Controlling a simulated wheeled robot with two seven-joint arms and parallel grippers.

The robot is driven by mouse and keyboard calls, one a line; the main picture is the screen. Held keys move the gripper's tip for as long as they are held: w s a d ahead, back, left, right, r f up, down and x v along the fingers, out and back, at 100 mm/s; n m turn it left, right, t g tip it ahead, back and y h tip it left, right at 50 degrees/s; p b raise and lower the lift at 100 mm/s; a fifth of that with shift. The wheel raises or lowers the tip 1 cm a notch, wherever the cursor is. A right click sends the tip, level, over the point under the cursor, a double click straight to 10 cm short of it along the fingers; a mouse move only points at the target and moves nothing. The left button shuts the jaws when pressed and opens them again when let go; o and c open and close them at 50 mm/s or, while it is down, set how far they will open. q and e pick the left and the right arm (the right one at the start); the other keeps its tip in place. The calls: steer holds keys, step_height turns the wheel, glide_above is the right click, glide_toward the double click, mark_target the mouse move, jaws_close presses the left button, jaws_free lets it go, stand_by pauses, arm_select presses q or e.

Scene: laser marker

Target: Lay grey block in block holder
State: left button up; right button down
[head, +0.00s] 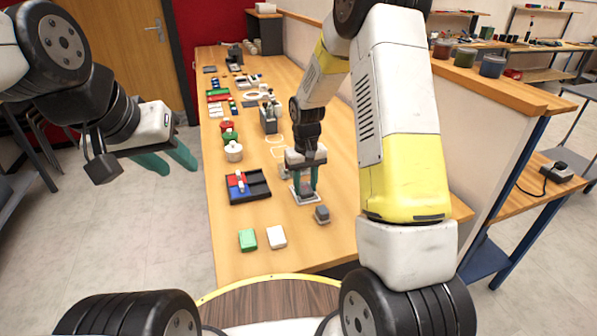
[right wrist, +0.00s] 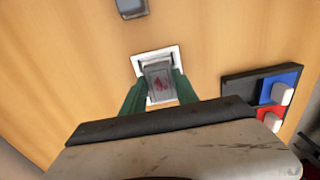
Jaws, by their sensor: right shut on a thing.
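My right gripper (head: 307,187) is low over the table, pointing down, with its green fingers shut on a grey block. In the right wrist view, this grey block (right wrist: 158,80) has a red mark on its face and sits between the fingers. The block holder is a white square frame (head: 296,201) under the fingers; its rim also shows in the right wrist view (right wrist: 139,62) around the block. I cannot tell whether the block touches the holder's floor. My left gripper (head: 168,160) is open and empty, left of the table, in the air.
A second grey block (head: 322,214) stands right of the holder. A black tray (head: 262,191) with red and blue parts lies to its left. A green block (head: 247,240) and a white block (head: 277,237) lie at the near end. Several jars and tools stand farther back.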

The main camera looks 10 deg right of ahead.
mark_target(305, 189)
steer(key=c, duration=0.9)
jaws_free()
steer(key=shift+o, duration=0.2)
step_height(305, 189, up, 8)
steer(key=shift+f, duration=0.1)
